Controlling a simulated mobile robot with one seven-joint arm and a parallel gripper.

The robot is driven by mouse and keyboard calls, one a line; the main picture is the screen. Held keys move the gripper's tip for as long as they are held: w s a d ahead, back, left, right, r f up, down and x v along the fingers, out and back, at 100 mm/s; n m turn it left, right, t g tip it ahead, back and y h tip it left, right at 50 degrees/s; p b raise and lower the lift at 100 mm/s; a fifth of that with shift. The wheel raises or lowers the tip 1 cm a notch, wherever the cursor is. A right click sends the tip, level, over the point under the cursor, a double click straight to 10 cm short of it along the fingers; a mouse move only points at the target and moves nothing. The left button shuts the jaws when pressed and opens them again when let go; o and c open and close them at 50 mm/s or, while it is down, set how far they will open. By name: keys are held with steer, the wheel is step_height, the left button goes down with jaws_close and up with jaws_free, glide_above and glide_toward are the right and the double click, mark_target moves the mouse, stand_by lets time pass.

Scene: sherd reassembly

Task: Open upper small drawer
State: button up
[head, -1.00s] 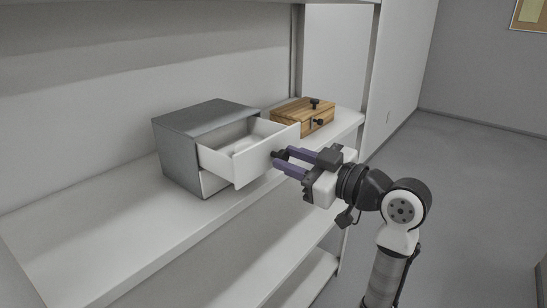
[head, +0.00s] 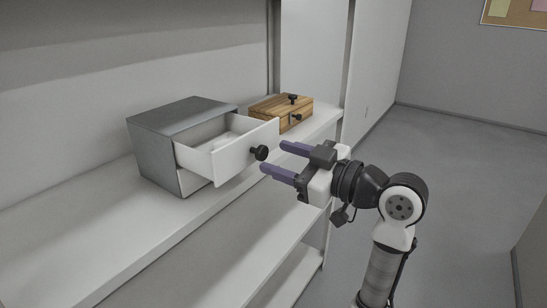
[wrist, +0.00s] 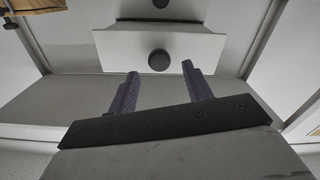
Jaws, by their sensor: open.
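The upper small drawer (head: 232,158) is white and stands pulled out of the grey cabinet (head: 157,148) on the shelf. Something pale lies inside it. Its round black knob (head: 259,153) is on the front face. In the wrist view the drawer front (wrist: 200,48) and the knob (wrist: 158,60) are ahead of the fingers. My gripper (head: 279,158) is open and empty, with its purple fingers apart and clear of the knob. In the wrist view the fingertips (wrist: 160,70) lie to either side of the knob's line. A lower white front is partly hidden under the drawer.
A wooden box (head: 282,112) with black knobs sits on the shelf behind the drawer. The shelf (head: 100,240) is bare to the left and in front of the cabinet. Grey floor is open at the right.

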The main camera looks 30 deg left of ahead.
steer(key=d+b, duration=0.1)
steer(key=d, duration=1)
steer(key=shift+s+b, duration=0.4)
steer(key=shift+d, duration=0.2)
